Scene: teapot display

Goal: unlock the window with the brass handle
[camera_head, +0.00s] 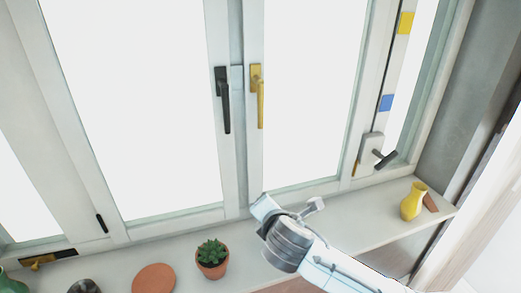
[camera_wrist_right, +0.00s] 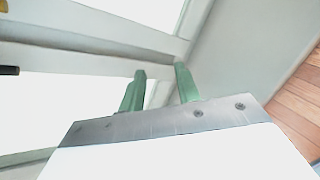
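The brass handle (camera_head: 260,95) is on the right-hand sash of the middle window and hangs straight down from its plate. A black handle (camera_head: 223,100) hangs down on the sash to its left. My right arm (camera_head: 310,255) comes in from the lower right, and its hand end is over the sill, below and apart from the brass handle. In the right wrist view my right gripper (camera_wrist_right: 160,75) has its two green fingers apart, with nothing between them. A small yellow tip (camera_wrist_right: 3,6) and a dark tip (camera_wrist_right: 8,70) show at that view's left edge. My left gripper is not in view.
A potted succulent (camera_head: 212,258), a terracotta piece (camera_head: 154,279) and a yellow vase (camera_head: 413,201) stand on the sill (camera_head: 350,212). A white lock with a grey lever (camera_head: 376,153) is on the right frame. The space before the window panes is clear.

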